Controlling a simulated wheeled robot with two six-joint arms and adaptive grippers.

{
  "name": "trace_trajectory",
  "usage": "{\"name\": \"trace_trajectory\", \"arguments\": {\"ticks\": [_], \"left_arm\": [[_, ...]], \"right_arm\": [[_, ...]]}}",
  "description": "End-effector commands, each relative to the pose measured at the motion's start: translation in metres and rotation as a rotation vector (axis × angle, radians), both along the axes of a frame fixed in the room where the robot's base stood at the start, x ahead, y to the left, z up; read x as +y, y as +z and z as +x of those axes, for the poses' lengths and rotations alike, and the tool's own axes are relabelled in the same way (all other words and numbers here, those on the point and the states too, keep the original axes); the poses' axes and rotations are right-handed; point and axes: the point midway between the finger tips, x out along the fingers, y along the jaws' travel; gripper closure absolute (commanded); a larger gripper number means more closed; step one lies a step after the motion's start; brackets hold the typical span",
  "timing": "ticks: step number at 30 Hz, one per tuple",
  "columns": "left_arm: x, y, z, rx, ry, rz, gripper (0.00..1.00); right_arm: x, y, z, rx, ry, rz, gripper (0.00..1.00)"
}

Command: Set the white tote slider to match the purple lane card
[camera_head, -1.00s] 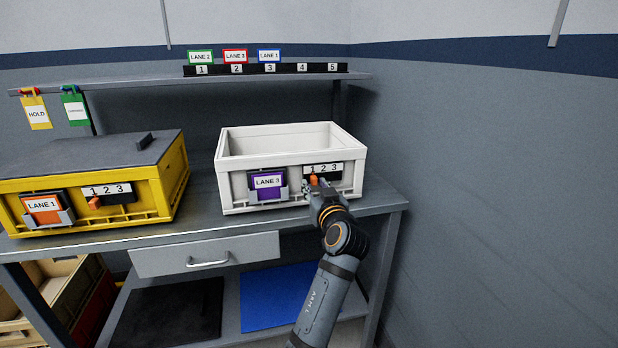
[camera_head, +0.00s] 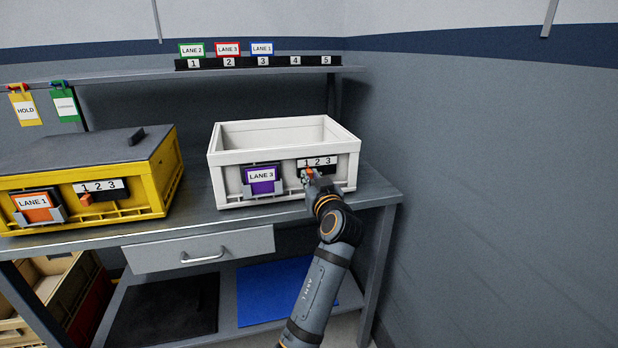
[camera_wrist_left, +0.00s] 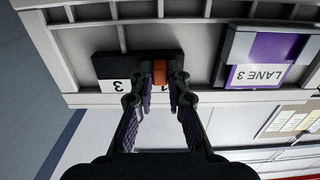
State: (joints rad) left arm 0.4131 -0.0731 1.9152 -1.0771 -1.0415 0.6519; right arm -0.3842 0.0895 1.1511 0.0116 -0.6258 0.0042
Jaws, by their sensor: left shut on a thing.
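The white tote (camera_head: 232,190) stands on the bench. A purple card reading LANE 3 (camera_head: 261,176) sits in its front holder and shows upside down in the left wrist view (camera_wrist_left: 262,62). To the right is a dark slider strip labelled 1 2 3 (camera_head: 331,170). Its orange slider knob (camera_head: 307,171) is at the 1 end; in the left wrist view the knob (camera_wrist_left: 160,72) is close to the 1, with the 3 off to the left. My left gripper (camera_wrist_left: 160,92) is shut on the knob, one finger on each side, hiding the 2. My right gripper is not in view.
A yellow tote (camera_head: 150,200) with an orange LANE 1 card and its own slider stands to the left. A shelf (camera_head: 130,74) above carries a numbered rail with lane cards. A drawer (camera_head: 150,256) is under the bench top. A wall (camera_head: 480,200) closes the right side.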

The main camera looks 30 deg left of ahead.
Motion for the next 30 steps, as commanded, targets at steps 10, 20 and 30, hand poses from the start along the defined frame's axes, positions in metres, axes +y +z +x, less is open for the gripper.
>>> {"name": "trace_trajectory", "arguments": {"ticks": [10, 20, 30], "left_arm": [[-0.005, -0.001, 0.007, 0.001, 0.0, -0.001, 0.95], [-0.011, -0.001, 0.012, 0.001, -0.001, -0.001, 0.95], [-0.016, -0.001, 0.018, 0.0, -0.001, 0.0, 0.95]], "right_arm": [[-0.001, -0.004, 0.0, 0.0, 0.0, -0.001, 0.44], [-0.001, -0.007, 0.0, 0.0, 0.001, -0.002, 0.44], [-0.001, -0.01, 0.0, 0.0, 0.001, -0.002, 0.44]]}}
